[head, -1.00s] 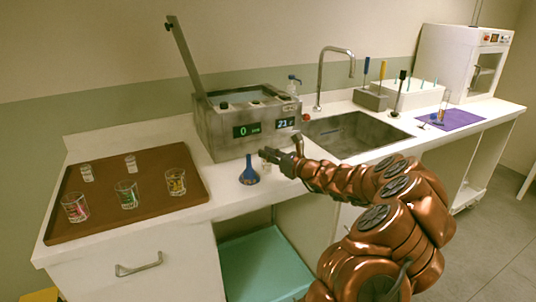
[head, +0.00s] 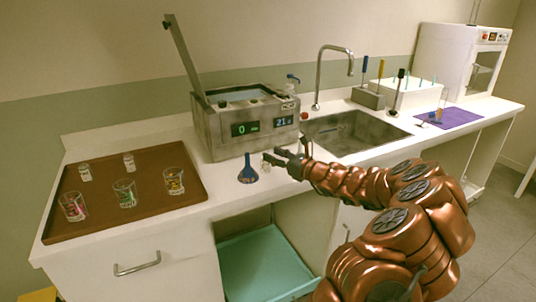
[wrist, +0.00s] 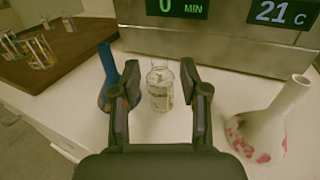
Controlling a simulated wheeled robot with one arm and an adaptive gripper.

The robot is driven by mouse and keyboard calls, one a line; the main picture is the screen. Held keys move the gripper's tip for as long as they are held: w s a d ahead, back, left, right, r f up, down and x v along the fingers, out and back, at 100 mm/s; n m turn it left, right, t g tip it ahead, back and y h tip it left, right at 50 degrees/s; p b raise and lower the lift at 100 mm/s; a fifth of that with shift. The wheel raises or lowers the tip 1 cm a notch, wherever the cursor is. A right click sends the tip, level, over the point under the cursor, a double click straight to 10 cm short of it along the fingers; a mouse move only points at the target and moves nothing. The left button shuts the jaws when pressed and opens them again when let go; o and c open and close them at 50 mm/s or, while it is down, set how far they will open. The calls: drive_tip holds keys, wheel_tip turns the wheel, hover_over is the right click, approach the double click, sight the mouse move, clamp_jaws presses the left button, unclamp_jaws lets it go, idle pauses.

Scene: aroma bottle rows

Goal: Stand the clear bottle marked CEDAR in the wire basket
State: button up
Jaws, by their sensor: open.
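A small clear bottle with a pale label (wrist: 160,88) stands upright on the counter in front of the bath; the lettering is too blurred to read surely. In the head view the bottle (head: 266,164) shows small, just left of my fingertips. My gripper (head: 279,156) is open and empty. In the wrist view its two fingers (wrist: 158,75) appear on either side of the bottle, with gaps; how far the bottle lies beyond the tips is hard to tell. I cannot make out a wire basket in either view.
A blue flask (wrist: 106,80) stands close left of my gripper, and a white flask with red patches (wrist: 262,125) close right. The steel bath (head: 225,142) with its raised lid stands behind. A brown tray (head: 145,212) with several glasses is left; the sink (head: 345,130) is right.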

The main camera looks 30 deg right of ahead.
drive_tip(key=v, duration=0.9)
drive_tip(key=a+r+n+g+y, duration=0.2)
drive_tip(key=a+n+y, duration=0.15)
drive_tip(key=a, duration=0.55)
drive_tip(key=a+r+n+g+y, duration=0.25)
drive_tip(key=a+n, duration=0.25)
drive_tip(key=a, duration=0.4)
drive_tip(key=s+a+f+n+g, duration=0.2)
drive_tip(key=s+a+n+g, duration=0.3)
drive_tip(key=a, duration=0.4)
drive_tip(key=s+a+f+n+g, duration=0.1)
drive_tip(key=s+a+n+g, duration=0.3)
drive_tip(key=s+a+n, duration=0.45)
drive_tip(key=s+a+f+n+g+h, duration=0.2)
drive_tip(key=s+f+n+h, duration=0.1)
drive_tip(key=s, duration=0.4)
drive_tip(key=s+a+f+n+g+h, duration=0.2)
drive_tip(key=s+f+g, duration=0.1)
drive_tip(key=s, duration=0.3)
drive_tip(key=s+d+f+n+h, duration=0.2)
drive_tip(key=s+d+n+h, duration=0.3)
drive_tip(key=s+d, duration=0.4)
drive_tip(key=shift+s+d+g+h, duration=0.15)
drive_tip(key=shift+s+g+h, duration=0.2)
drive_tip(key=shift+s+h, duration=0.4)
drive_tip(key=shift+d, duration=0.1)
drive_tip(key=shift+c, duration=0.2)
